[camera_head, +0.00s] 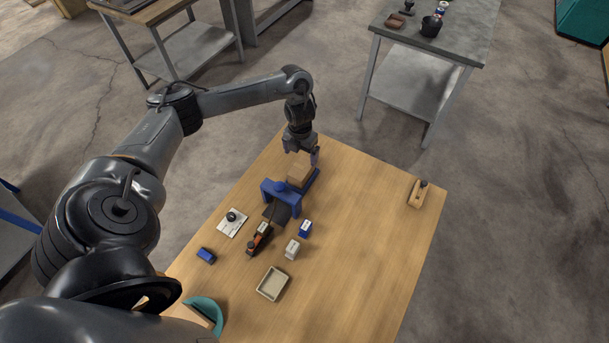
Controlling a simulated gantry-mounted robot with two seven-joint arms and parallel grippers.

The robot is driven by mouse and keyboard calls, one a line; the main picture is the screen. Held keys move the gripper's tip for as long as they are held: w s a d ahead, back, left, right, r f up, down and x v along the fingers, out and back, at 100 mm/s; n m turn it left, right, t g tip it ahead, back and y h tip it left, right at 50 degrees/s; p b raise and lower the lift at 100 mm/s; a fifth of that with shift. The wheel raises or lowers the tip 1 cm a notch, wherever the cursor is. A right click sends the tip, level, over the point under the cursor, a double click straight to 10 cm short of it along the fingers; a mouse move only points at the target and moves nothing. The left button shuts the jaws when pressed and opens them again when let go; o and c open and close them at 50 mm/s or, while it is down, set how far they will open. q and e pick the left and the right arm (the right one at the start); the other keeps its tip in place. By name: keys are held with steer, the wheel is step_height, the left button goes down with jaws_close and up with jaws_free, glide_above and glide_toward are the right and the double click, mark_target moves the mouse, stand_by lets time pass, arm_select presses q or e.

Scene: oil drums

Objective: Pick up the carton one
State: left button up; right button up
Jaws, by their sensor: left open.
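A small brown carton (299,174) sits at the far end of the wooden table, on or against a blue frame-like stand (284,196). From this view I cannot tell exactly what bears it. My left gripper (314,158) points down just above and behind the carton, at its far right side. It is open, with a finger showing close beside the carton's far edge. Whether it touches the carton is unclear, as the fingers are small and partly hidden. My right gripper is not in view.
A wooden plane-like tool (417,194) lies right. The table's right half is mostly clear.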

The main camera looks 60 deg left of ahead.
mark_target(301, 168)
arm_select(q)
steer(key=f, duration=0.3)
steer(key=shift+s+f+b, duration=0.2)
steer(key=shift+f+b, duration=0.15)
steer(key=shift+f, duration=0.05)
steer(key=shift+d+f, duration=0.2)
steer(key=shift+f, duration=2.8)
steer(key=c, duration=0.9)
